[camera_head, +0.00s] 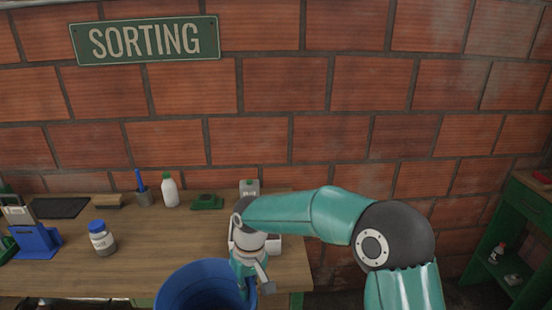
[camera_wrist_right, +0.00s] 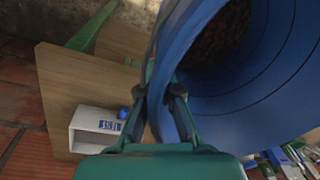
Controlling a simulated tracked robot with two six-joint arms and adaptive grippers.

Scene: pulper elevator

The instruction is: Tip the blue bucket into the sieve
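The blue bucket (camera_head: 205,272) stands at the bottom edge of the head view, in front of the table; its lower part is cut off. Its opening faces up in that view. My right gripper (camera_head: 248,288) is at the bucket's right rim. In the right wrist view the bucket (camera_wrist_right: 262,115) fills the right side, with dark reddish contents inside. There the right gripper (camera_wrist_right: 158,105) has one finger inside the bucket's wall and one outside, closed on the rim. I cannot make out a sieve in either view. My left gripper is not in view.
The wooden table (camera_head: 160,240) holds a blue-capped jar (camera_head: 101,238), a blue stand (camera_head: 36,242), a white bottle (camera_head: 169,190) and a green item (camera_head: 207,202). A white box (camera_wrist_right: 92,130) is close to the right gripper. A green shelf (camera_head: 510,240) stands at the right.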

